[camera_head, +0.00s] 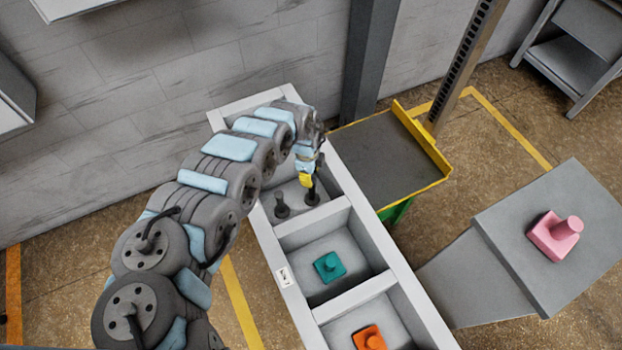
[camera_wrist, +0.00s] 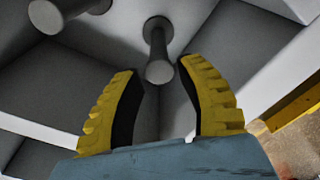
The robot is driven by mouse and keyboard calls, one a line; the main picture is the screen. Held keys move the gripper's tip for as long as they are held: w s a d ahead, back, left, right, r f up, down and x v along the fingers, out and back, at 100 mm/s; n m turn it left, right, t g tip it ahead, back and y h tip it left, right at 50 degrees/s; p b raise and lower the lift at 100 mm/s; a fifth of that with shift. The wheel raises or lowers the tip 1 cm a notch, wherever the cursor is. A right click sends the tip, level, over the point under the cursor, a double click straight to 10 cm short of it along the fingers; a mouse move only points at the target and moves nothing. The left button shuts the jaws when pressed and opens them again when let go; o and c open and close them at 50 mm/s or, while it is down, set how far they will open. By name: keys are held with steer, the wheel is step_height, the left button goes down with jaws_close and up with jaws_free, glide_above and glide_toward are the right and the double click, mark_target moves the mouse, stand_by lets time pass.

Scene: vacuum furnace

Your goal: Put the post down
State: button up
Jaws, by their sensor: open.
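Two dark grey posts stand upright in one compartment of a long white divided bin (camera_head: 342,222). The right-hand post (camera_head: 312,196) is directly below my gripper (camera_head: 306,178). The other post (camera_head: 282,207) stands a little to its left. In the wrist view, my gripper (camera_wrist: 160,95) has its yellow fingers spread, with one post (camera_wrist: 157,45) showing upright just beyond and between the fingertips. A gap shows on both sides of it.
Nearer compartments hold a teal block with a knob (camera_head: 328,266) and an orange one (camera_head: 369,338). Bin walls separate the compartments. A dark platform with yellow edging (camera_head: 385,160) stands beside the bin. A pink block (camera_head: 555,236) sits on a grey stand (camera_head: 590,215) at right.

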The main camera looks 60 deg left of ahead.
steer(key=shift+s+r, duration=0.1)
steer(key=shift+r, duration=1.5)
